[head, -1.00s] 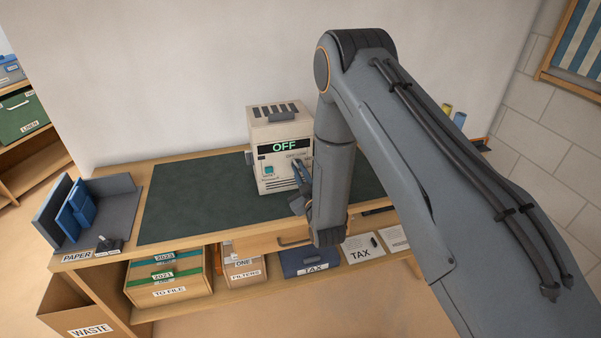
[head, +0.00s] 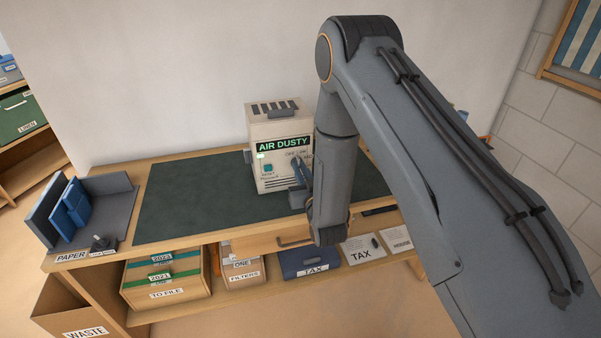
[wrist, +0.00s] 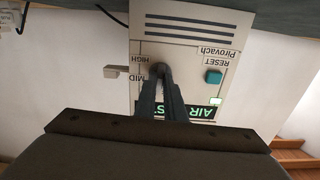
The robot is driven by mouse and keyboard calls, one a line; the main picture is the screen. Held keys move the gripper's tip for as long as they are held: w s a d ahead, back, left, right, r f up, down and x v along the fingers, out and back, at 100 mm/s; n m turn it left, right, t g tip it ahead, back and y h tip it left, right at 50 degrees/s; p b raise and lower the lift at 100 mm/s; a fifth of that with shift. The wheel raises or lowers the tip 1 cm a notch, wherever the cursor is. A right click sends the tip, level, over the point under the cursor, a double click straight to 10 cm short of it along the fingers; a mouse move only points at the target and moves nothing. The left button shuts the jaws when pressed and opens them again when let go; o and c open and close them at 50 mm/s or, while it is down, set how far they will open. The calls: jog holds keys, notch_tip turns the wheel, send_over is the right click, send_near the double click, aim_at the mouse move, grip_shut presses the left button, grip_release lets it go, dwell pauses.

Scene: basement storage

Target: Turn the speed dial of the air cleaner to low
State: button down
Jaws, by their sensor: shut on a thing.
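The air cleaner (head: 266,131) is a cream box standing on the green mat at the back of the bench. Its display (head: 283,144) reads AIR DUSTY, and a small green light shows below it at the left. My gripper (head: 299,176) is at the right of its front face. In the wrist view the cleaner's front (wrist: 185,50) is upside down. There my gripper (wrist: 161,72) is shut on the speed dial, whose face the fingers mostly hide. The HIGH and MID labels show beside the fingers. The dial's exact setting cannot be read. A teal reset button (wrist: 213,76) is apart from the fingers.
The green mat (head: 190,200) is clear to the left of the cleaner. A grey tray with blue folders (head: 75,205) stands at the bench's left end. Labelled boxes, such as the TO FILE box (head: 165,290), sit on the shelf below. My arm hides the bench's right part.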

jog(key=shift+m+b, duration=0.35)
jog(key=shift+m, duration=0.75)
jog(key=c, duration=1.8)
grip_release()
jog(key=shift+c, duration=0.2)
jog(key=shift+s, duration=0.1)
jog(key=b+v, duration=0.2)
jog(key=v, duration=0.5)
jog(key=shift+s, duration=0.3)
jog(key=shift+d, duration=0.15)
